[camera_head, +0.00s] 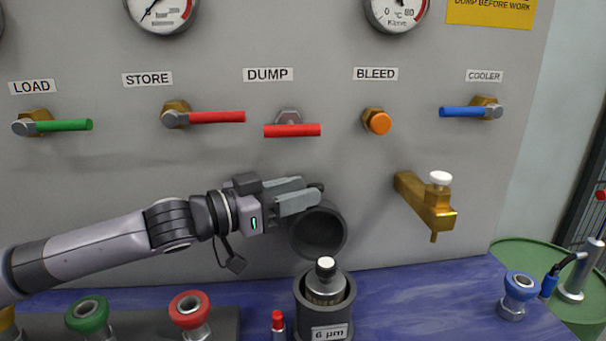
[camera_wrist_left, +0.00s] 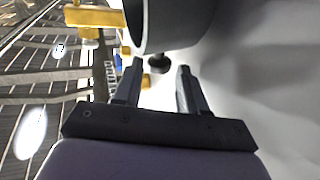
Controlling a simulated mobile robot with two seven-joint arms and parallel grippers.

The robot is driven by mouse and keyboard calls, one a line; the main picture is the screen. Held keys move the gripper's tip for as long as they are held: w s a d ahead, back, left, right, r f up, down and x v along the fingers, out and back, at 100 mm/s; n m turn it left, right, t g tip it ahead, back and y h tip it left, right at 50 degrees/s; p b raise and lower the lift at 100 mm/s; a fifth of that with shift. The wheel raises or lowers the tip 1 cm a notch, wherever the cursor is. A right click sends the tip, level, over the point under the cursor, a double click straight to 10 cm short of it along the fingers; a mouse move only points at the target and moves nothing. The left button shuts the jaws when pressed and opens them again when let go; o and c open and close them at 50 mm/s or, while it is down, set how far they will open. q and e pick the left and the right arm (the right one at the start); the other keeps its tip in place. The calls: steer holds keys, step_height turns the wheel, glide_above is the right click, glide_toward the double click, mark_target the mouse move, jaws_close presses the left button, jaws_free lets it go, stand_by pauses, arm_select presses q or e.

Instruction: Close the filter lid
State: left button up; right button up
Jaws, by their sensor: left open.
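The filter lid (camera_head: 335,243) is a dark grey cup, tipped up and open behind the filter housing (camera_head: 301,318), its hollow side facing me. The housing is a dark pot labelled 6 µm. A metal filter element (camera_head: 325,288) with a white top stands in it. My left gripper (camera_head: 312,195) is at the lid's upper left edge. In the left wrist view the lid (camera_wrist_left: 185,25) hangs just ahead of the gripper (camera_wrist_left: 157,72). The fingers are open, with a small dark knob (camera_wrist_left: 159,62) showing between and beyond their tips. I cannot tell whether they touch the lid.
A brass tap (camera_head: 425,205) sticks out of the panel to the right. Red (camera_head: 190,308) and green (camera_head: 87,314) couplings stand at the front left, and a small red-capped piece (camera_head: 278,322) is beside the housing.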

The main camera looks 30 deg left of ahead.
arm_select(q)
steer(key=shift+w+d+p, duration=0.4)
steer(key=shift+w, duration=0.2)
jaws_close()
steer(key=shift+s, duration=0.1)
